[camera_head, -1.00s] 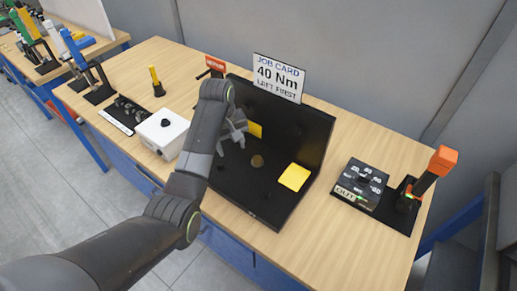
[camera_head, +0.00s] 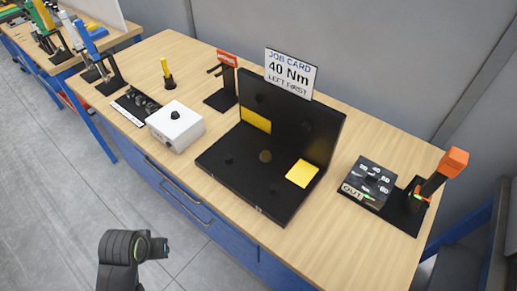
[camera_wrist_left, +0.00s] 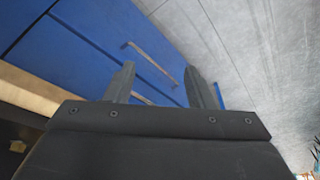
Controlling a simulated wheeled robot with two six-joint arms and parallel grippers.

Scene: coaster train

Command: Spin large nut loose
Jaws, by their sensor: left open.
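The black open fixture (camera_head: 225,182) stands on the bench, with a base and an upright back panel. Several small dark studs or nuts are hard to make out against the black. My left arm is low in front of the bench in the head view, clear of the fixture. In the left wrist view my left gripper (camera_wrist_left: 163,88) has its two fingers apart with nothing between them, facing blue drawers. My right gripper is in neither view.
A job card (camera_head: 290,75) reads "40 Nm, left first". A white box (camera_head: 175,130) with a black knob is left of the fixture. A dial unit (camera_head: 368,182) and an orange-topped tool (camera_head: 452,163) are at the right. Blue drawers (camera_head: 185,195) front the bench.

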